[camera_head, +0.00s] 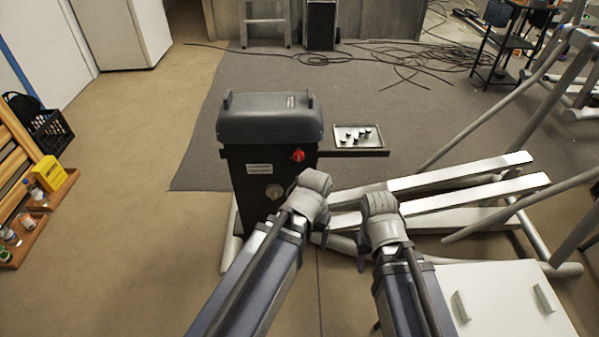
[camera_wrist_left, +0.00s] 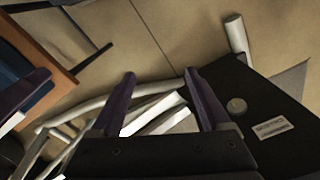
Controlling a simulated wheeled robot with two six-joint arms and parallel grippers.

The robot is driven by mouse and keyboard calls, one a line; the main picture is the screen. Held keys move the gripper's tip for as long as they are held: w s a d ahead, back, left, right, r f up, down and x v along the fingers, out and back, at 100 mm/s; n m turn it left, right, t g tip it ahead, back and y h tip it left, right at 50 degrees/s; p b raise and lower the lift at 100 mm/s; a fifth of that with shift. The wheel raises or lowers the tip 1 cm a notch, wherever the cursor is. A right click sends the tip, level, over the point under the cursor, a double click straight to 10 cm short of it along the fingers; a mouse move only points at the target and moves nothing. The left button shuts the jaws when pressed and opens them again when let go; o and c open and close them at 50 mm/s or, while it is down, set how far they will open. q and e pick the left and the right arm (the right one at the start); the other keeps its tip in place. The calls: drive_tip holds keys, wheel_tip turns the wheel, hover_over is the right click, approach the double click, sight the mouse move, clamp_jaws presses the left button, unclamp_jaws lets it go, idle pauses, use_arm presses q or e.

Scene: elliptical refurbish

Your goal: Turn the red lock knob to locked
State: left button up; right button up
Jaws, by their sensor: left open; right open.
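The red lock knob (camera_head: 297,155) is on the upper right of the black box's front face (camera_head: 250,190), just under its grey lid. I cannot tell its exact angle. It does not show in the left wrist view. My left gripper (camera_head: 322,222) is in front of the box, lower and to the right of the knob, apart from it. In the left wrist view its two fingers (camera_wrist_left: 160,74) are spread with nothing between them. My right gripper (camera_head: 364,240) is further right, clear of the box; its fingers are mostly hidden behind its wrist, and I see nothing held.
A round metal dial (camera_head: 273,191) and a white label (camera_head: 259,168) are on the box front. A side shelf holds a tray (camera_head: 343,145) with small parts. Silver frame rails (camera_head: 460,178) lie right of the box. A white cabinet (camera_head: 500,290) stands at lower right.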

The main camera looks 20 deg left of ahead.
use_arm(q)
drive_tip(key=w+f+t+h+b, duration=0.2)
drive_tip(key=w+f+b, duration=0.2)
drive_tip(key=f+b, duration=0.85)
drive_tip(key=w+d+f+m+t+h+b, duration=0.1)
drive_tip(key=w+d+f+t+h+b, duration=0.2)
drive_tip(key=w+b, duration=0.4)
drive_tip(key=w+a+r+t+b, duration=0.2)
drive_tip(key=w+r+t, duration=0.75)
drive_tip(key=w, duration=0.25)
drive_tip(key=n+t+y, duration=0.3)
drive_tip(key=n+y, duration=0.4)
drive_tip(key=y, duration=0.2)
approach(298, 154)
drive_tip(key=w+f, duration=0.1)
drive_tip(key=w, duration=0.2)
drive_tip(key=shift+s+a+f, duration=0.15)
drive_tip(key=shift+a, duration=0.25)
